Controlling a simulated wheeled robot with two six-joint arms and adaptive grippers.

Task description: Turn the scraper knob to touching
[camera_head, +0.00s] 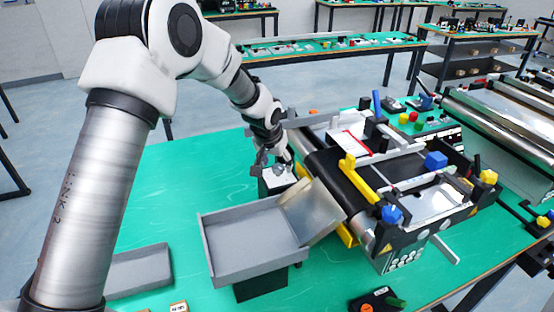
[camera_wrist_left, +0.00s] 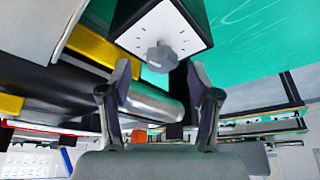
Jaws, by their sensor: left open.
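The scraper knob is a grey lobed knob on the white top plate of a black box (camera_head: 277,184) beside the conveyor's left end. In the left wrist view the knob (camera_wrist_left: 162,57) shows clearly, with its white plate (camera_wrist_left: 150,32) behind it. In the head view it is small and partly covered by my gripper. My left gripper (camera_head: 275,160) is just above the box. In the wrist view its two fingers (camera_wrist_left: 160,75) are spread, with the knob appearing just beyond and between the tips. I cannot tell whether they touch it. My right gripper is not in view.
A grey tray (camera_head: 225,274) stands in front of the box, with a metal chute (camera_head: 316,213) beside it. The black-belted conveyor (camera_head: 345,188) with yellow guides lies to the right. Another grey tray (camera_head: 140,270) lies at left. Green table is bare behind the grey tray.

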